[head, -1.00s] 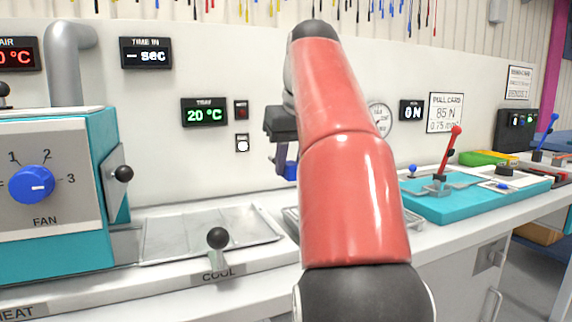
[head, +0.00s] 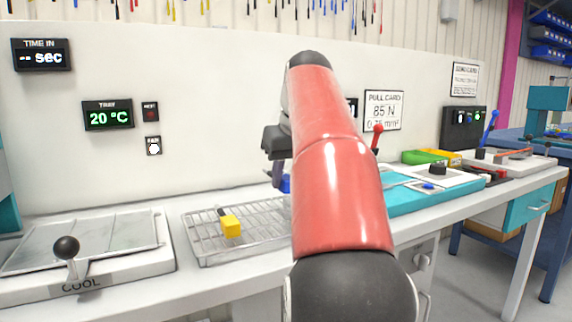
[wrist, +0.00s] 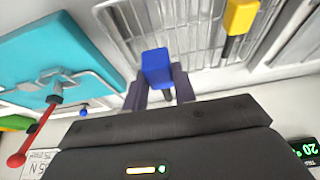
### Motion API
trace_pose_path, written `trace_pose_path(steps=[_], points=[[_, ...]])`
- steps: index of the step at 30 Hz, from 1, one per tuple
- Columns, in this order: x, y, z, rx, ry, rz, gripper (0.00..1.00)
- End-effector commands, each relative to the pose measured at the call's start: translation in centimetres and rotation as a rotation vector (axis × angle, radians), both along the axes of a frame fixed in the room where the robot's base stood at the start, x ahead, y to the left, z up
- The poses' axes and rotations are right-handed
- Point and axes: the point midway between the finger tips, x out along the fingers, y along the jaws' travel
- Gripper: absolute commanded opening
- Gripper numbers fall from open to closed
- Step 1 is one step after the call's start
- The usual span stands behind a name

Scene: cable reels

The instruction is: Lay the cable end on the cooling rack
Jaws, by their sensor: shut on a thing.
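The cooling rack (head: 264,218) is a wire tray on the bench, left of my arm in the head view; it fills the upper middle of the wrist view (wrist: 190,38). A yellow block with a dark stub (head: 230,226) lies on it, also seen in the wrist view (wrist: 241,17). My gripper (wrist: 159,82) is shut on a blue block (wrist: 155,64), which looks like the cable end. In the head view my gripper (head: 279,174) is above the rack's right back side, and the blue block (head: 286,184) is partly hidden by my arm. It appears held above the rack.
A cool plate with a black-knobbed lever (head: 66,248) stands left of the rack. A teal pull-test board (head: 432,192) with a red lever (head: 377,137) is to the right. Green (head: 424,157) and yellow bins stand behind it. A white wall backs the bench.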

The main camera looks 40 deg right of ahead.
Motion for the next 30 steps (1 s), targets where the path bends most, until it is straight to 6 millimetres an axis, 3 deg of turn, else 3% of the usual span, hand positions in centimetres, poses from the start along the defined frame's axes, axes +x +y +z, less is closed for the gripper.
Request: trace_pose_path(steps=[4, 9, 30], points=[[0.0, 0.0, -2.3, -0.001, 0.000, -0.001, 0.03], [0.0, 0.0, -3.2, 0.000, -0.001, 0.000, 0.03], [0.0, 0.0, -3.3, 0.000, 0.000, -0.001, 0.03]])
